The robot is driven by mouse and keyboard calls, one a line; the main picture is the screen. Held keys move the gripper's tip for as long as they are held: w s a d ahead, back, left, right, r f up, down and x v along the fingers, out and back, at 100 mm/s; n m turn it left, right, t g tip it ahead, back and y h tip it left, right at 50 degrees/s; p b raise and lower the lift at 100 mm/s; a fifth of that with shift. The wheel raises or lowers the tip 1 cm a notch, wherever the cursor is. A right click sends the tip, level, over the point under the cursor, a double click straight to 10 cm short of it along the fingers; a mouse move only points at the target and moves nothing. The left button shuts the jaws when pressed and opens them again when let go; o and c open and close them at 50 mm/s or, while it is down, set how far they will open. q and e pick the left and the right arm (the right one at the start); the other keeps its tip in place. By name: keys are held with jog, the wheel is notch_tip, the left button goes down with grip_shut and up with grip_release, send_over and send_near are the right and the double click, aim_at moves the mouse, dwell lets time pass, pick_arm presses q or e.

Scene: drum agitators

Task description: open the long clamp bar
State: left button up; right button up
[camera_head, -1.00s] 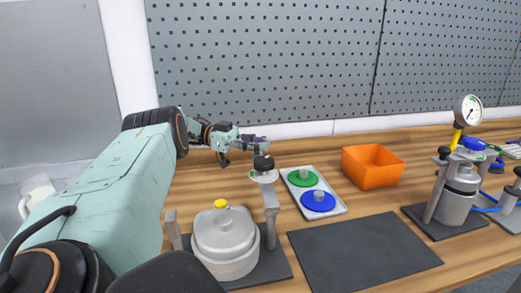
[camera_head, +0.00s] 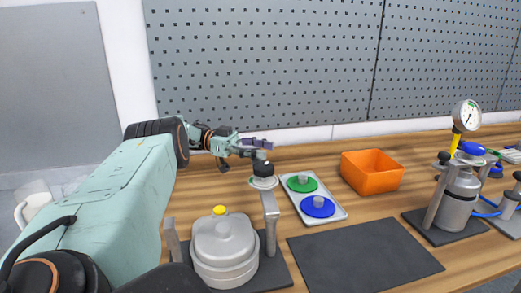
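A grey drum (camera_head: 224,245) with a yellow-topped lid (camera_head: 220,210) stands on a dark base at the lower middle, between two posts. The right post (camera_head: 270,215) carries a round pale piece with a black knob (camera_head: 263,169) on top. The long clamp bar cannot be clearly made out; no bar crosses over the lid. My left gripper (camera_head: 259,147) reaches in from the left, just above and behind the black knob. It overlaps the knob in the picture, so contact cannot be told. Its finger gap is too small to judge. My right gripper is not in view.
A tray (camera_head: 335,216) with a green disc (camera_head: 302,184) and a blue disc (camera_head: 318,206) lies right of the post. An orange bin (camera_head: 371,171) stands behind. A dark mat (camera_head: 365,255) is bare. A second, smaller vessel (camera_head: 458,200) with a gauge (camera_head: 466,116) stands right.

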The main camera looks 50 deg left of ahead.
pick_arm(q)
jog(key=shift+d, duration=0.15)
jog(key=shift+r, duration=0.55)
notch_tip(320, 180, up, 9)
dwell(0.3)
dwell(0.4)
